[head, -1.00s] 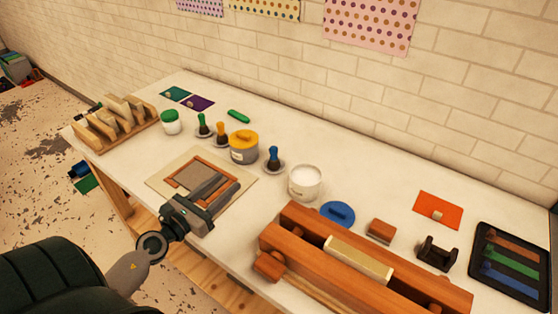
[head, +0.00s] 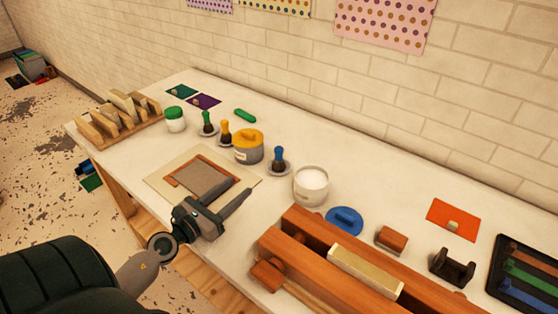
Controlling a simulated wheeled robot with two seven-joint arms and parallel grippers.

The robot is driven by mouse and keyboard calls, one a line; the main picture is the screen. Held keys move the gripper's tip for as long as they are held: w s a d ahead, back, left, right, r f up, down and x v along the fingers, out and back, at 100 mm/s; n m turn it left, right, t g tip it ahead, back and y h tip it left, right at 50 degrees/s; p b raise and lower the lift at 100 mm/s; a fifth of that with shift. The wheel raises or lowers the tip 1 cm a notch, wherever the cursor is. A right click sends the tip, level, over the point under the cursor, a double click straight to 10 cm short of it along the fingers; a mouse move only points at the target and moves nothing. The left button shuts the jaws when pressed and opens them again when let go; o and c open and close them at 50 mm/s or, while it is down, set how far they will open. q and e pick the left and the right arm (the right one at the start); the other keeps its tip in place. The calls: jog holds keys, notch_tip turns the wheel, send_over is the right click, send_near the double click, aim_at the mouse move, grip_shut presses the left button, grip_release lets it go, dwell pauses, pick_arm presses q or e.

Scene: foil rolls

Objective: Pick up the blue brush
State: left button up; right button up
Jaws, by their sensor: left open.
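The blue brush (head: 278,157) stands upright on a small grey dish, bristles down, near the middle of the white table. Its handle is blue and its lower part dark. My left gripper (head: 236,200) is open and empty, over the front edge of the table, in front of and to the left of the brush and apart from it. One of its fingers points up and right toward the brush's side of the table. My right gripper is not in the head view.
A white pot (head: 311,185) stands just right of the brush, with a blue lid (head: 345,220) beside it. A framed board (head: 205,177) lies behind my gripper. A wooden press (head: 330,255) fills the front right.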

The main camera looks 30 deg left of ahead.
pick_arm(q)
jog(key=p, duration=0.3)
send_near(276, 158)
jog(key=w, duration=0.3)
jog(key=shift+w+a, duration=0.25)
jog(key=shift+w+f, duration=0.1)
jog(key=shift+w, duration=0.3)
jog(key=shift+w, duration=0.1)
jog(key=shift+w+d+p, duration=0.2)
jog(key=shift+w, duration=0.65)
jog(key=shift+w+d+p, duration=0.15)
jog(key=shift+w+d, duration=0.05)
jog(key=shift+w, duration=0.6)
jog(key=shift+w+d+p, duration=0.2)
jog(key=shift+w, duration=0.65)
jog(key=c, duration=0.9)
